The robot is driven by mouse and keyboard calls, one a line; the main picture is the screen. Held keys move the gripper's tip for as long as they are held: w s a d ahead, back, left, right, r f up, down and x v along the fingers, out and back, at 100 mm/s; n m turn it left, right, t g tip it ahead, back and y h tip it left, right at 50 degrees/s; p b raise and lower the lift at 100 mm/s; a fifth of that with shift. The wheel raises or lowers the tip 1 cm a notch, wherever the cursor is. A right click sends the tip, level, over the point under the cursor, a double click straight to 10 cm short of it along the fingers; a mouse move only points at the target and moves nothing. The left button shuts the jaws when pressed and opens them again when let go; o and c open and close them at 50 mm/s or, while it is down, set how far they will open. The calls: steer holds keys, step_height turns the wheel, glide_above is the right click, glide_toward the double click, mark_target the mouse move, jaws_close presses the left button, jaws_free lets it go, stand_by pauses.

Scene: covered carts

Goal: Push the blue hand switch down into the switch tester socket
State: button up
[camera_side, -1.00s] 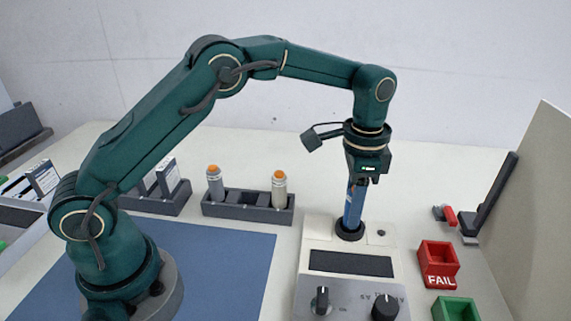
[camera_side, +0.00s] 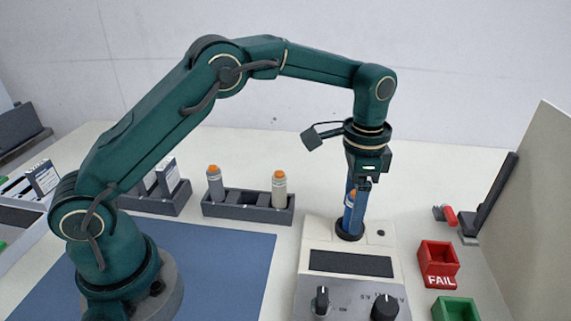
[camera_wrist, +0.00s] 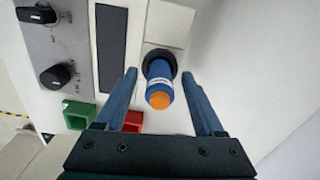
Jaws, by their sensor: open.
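The blue hand switch (camera_side: 352,214) stands upright in the black ring socket (camera_side: 350,236) of the switch tester (camera_side: 315,236). In the wrist view the blue switch (camera_wrist: 158,72) shows its orange top and its lower end inside the dark socket ring (camera_wrist: 157,56). My gripper (camera_side: 357,186) is above and around the switch's upper part. In the wrist view its two fingers are spread on either side of the switch, with gaps between. How deep the switch sits is hidden by the ring.
The tester's dark display (camera_side: 350,263) and knobs (camera_side: 384,306) are in front of the socket. A red FAIL bin (camera_side: 438,262) and a green bin (camera_side: 456,309) stand to the right.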

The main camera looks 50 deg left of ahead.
steer(key=shift+r, duration=2)
steer(key=shift+r, duration=0.2)
steer(key=s+a+r+n+t, duration=0.1)
steer(key=s+a+r+t, duration=0.1)
steer(key=s+a+r, duration=0.3)
steer(key=s+r+n+t, duration=0.2)
steer(key=s+r, duration=0.2)
steer(key=r, duration=0.4)
steer(key=s+a+f+n+t, duration=0.1)
steer(key=s+f+n, duration=0.3)
steer(key=s+f, duration=0.4)
steer(key=s+a, duration=0.1)
steer(key=s, duration=0.2)
steer(key=shift+a+n+t, duration=0.2)
steer(key=shift+n+t, duration=0.1)
steer(key=shift+n, duration=0.1)
steer(key=shift+f, duration=0.1)
